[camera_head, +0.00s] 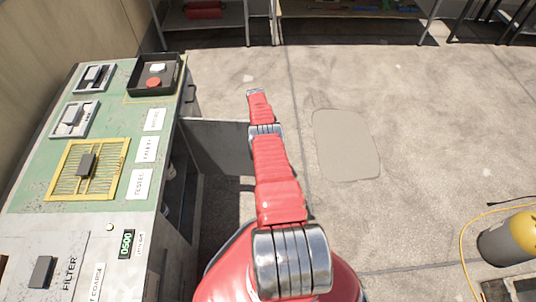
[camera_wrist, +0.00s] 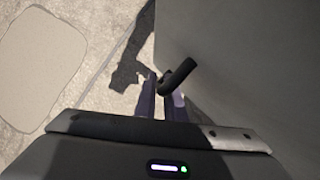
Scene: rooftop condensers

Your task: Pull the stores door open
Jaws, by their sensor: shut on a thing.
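The stores door (camera_head: 218,148) is a plain grey panel on the side of the green-topped cabinet (camera_head: 45,178). It stands open, swung well out from the cabinet side, and a dark interior (camera_head: 177,190) shows beside it. In the wrist view the door (camera_wrist: 245,65) fills the right side, with a black bent handle (camera_wrist: 182,73) on its face. My gripper (camera_wrist: 161,86) has its fingers closed at the handle. In the head view my red arm reaches over the door's outer end and hides the handle and the fingers.
A black tray (camera_head: 155,88) with a red item sits on the cabinet top. Shelving (camera_head: 345,12) stands at the back. A yellow-and-grey cylinder (camera_head: 508,240) with a yellow hose lies at the right. Concrete floor with a smooth patch (camera_head: 346,145) is clear right of my arm.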

